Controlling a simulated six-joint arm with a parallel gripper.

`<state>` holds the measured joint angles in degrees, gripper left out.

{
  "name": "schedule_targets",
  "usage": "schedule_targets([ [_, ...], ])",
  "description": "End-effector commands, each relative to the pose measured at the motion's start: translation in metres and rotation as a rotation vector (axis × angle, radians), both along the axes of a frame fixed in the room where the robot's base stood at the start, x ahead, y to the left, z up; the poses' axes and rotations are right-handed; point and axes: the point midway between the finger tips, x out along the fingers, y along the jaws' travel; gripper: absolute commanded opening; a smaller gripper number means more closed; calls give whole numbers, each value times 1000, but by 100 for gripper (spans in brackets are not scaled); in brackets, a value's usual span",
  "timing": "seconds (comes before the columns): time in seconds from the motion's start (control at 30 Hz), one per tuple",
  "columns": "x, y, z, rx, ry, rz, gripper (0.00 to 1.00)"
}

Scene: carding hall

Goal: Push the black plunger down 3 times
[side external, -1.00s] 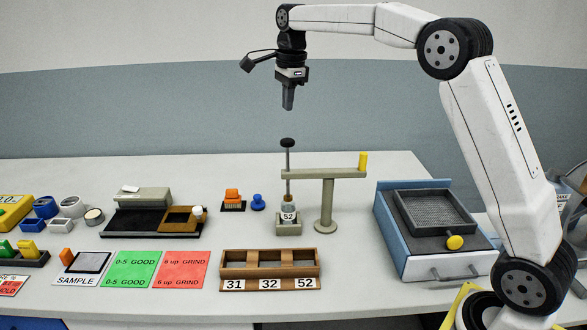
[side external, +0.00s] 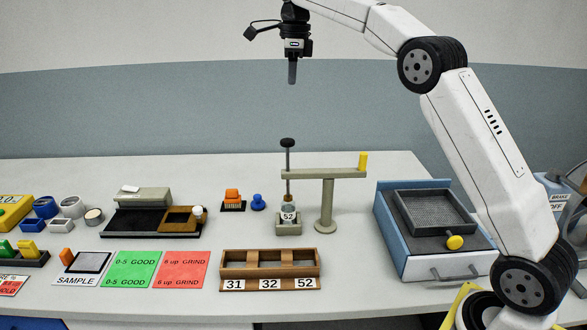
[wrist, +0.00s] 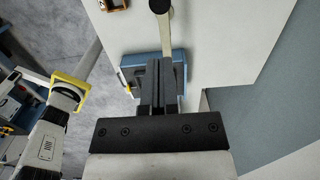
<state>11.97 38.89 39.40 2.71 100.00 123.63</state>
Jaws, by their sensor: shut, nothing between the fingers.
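The black plunger (side external: 287,143) stands upright on a thin rod, its round knob at the top, below my gripper in the side view. A black knob (wrist: 160,5), which looks like the plunger's, shows at the top edge of the wrist view. My gripper (side external: 292,83) is shut and empty, pointing down well above the knob and apart from it. Its fingers also show in the wrist view (wrist: 158,66).
A yellow peg (side external: 363,161) rises from the right end of the stand's arm. A wooden rack (side external: 268,270) marked 31, 32, 52 stands in front, and a blue box with a mesh tray (side external: 408,258) stands to the right. The air around my gripper is clear.

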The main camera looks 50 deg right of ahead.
Motion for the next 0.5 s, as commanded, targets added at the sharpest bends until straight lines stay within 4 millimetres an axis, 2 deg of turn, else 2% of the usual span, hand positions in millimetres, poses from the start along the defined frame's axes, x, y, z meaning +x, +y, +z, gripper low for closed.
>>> schedule_targets([
  [0.27, 0, 0, -2, 0, 0, 1, 0],
  [0.5, 1, 1, -13, 0, 1, 2, 0],
])
